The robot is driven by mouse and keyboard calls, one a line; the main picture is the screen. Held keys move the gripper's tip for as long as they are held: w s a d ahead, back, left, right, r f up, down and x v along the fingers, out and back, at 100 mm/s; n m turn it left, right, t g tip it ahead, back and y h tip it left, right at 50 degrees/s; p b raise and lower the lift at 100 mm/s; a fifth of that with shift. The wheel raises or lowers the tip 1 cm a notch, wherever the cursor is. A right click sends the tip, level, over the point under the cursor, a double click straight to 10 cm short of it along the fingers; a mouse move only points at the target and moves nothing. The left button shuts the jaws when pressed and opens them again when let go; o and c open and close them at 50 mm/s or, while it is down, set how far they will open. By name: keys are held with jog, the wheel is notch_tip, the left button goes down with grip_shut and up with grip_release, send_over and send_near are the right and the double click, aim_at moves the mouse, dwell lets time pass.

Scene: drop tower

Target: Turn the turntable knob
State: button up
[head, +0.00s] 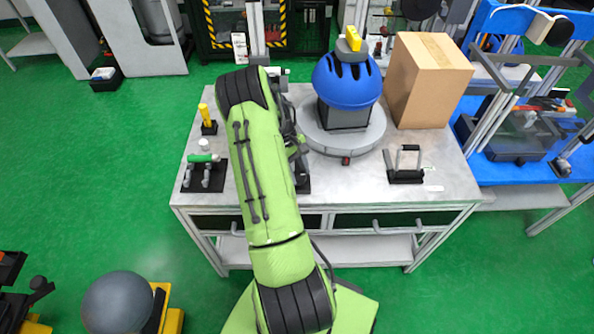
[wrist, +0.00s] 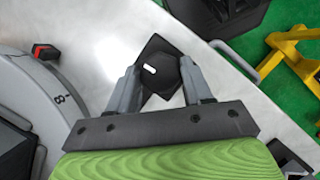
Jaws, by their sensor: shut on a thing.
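The turntable (head: 371,138) is a grey round disc on the workbench, with a red marker (head: 346,160) at its front edge. In the wrist view the turntable (wrist: 25,85) fills the left side, with a figure 8 on its rim and the red marker (wrist: 42,50) beside it. A black knob (wrist: 161,58) with a white mark sits on the bench to the right of the turntable in that view. My gripper (wrist: 160,80) is shut on this knob, one finger on each side. In the head view my green arm hides most of the gripper and knob.
A blue helmet (head: 347,80) sits on a dark stand on the turntable. A cardboard box (head: 428,82) stands to its right. A black bracket with a handle (head: 405,175) lies at the front right. A green-handled tool (head: 203,158) and a yellow-topped item (head: 206,115) stand at the left.

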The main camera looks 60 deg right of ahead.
dwell(0.4)
jog(key=o, duration=1)
jog(key=shift+r, duration=0.1)
jog(key=p+v, duration=0.3)
jog(key=v, duration=1.2)
jog(key=shift+r, duration=0.25)
